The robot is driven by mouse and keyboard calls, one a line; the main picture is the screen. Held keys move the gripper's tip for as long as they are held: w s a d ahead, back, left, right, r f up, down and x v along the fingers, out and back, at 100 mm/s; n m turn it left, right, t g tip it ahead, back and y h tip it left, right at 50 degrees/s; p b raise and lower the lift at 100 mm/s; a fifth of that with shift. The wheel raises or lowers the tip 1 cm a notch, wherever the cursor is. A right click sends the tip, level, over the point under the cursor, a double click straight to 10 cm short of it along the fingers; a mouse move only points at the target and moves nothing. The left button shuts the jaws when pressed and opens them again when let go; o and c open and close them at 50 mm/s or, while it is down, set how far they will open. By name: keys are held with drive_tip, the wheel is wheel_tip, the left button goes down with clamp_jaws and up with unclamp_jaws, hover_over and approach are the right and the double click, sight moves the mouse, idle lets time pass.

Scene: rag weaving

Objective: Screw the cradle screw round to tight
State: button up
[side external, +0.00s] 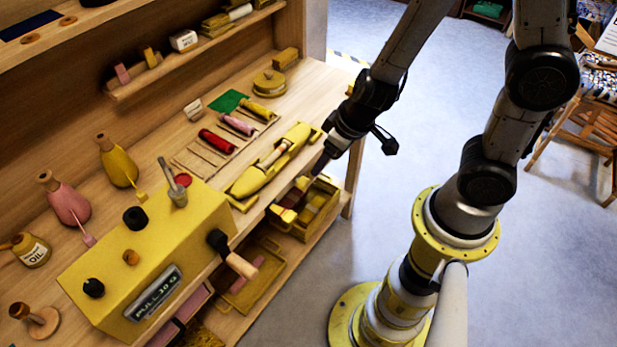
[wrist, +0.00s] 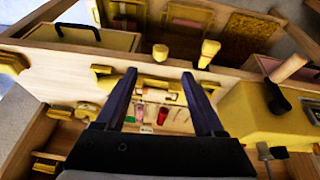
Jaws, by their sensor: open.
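The yellow boat-shaped shuttle (side external: 264,172) lies in its cradle along the bench's front edge, with a pale roll in its middle. My gripper (side external: 290,205) is low in front of that edge, beside the cradle. In the wrist view my gripper (wrist: 158,75) is open, its two dark fingers apart with nothing clamped between them. A small yellow knob (wrist: 160,52) shows just beyond the fingertips, roughly midway between them. A second yellow knob (wrist: 209,50) is to its right. I cannot tell for sure which is the cradle screw. In the side view my fingers partly hide this spot.
A yellow box with a pull gauge (side external: 150,245) and a wooden-handled crank (side external: 240,265) stands left of the cradle. Open yellow trays (side external: 318,205) sit below the bench edge. Red (side external: 217,141) and pink rolls lie behind the shuttle.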

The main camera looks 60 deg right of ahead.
sight(307, 181)
drive_tip(key=shift+m, duration=0.3)
drive_tip(key=shift+w+x, duration=0.2)
drive_tip(key=shift+x, duration=6.45)
drive_tip(key=shift+a, duration=0.15)
clamp_jaws()
